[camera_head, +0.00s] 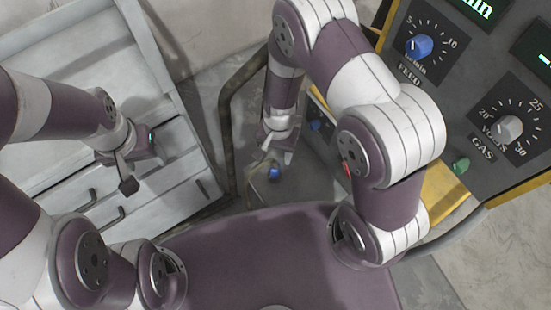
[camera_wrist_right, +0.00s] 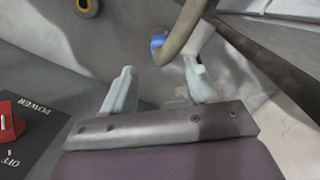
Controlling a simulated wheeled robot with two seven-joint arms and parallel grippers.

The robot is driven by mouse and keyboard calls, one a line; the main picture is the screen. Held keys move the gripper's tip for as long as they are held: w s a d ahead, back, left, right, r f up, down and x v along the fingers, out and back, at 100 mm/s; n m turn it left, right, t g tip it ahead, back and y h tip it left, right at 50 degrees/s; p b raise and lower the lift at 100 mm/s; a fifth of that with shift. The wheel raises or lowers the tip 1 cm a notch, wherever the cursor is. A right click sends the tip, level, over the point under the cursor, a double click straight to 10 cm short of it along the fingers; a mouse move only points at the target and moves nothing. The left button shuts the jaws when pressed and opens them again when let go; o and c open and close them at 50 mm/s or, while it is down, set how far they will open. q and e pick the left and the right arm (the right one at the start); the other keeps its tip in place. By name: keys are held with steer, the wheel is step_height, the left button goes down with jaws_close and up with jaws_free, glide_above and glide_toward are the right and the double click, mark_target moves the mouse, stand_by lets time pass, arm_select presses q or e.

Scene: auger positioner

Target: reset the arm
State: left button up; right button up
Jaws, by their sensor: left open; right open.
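My right gripper (camera_head: 278,150) hangs in the middle of the head view, beside a grey machine. In the right wrist view my right gripper (camera_wrist_right: 160,78) is open, with two pale fingers apart and nothing visible between them. A small blue part (camera_head: 274,174) lies just below it in the head view, and a blue part (camera_wrist_right: 157,42) also shows beyond the fingers, near a curved tan tube (camera_wrist_right: 181,38). My left gripper (camera_head: 130,172) is open and empty over the grey drawer cabinet (camera_head: 165,190). I cannot clearly make out which piece is the arm to reset.
A grey control panel (camera_head: 440,85) stands at right, with a blue feed knob (camera_head: 418,46), a grey gas knob (camera_head: 509,128) and a green button (camera_head: 461,165). A brown tubular frame (camera_head: 226,130) stands close left of my right gripper. A red power switch (camera_wrist_right: 10,122) shows lower left.

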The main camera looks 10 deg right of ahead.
steer(key=r, duration=0.4)
steer(key=shift+w+d+r+p, duration=0.1)
steer(key=shift+w+r+p, duration=0.15)
steer(key=shift+p, duration=0.1)
steer(key=shift+f, duration=0.1)
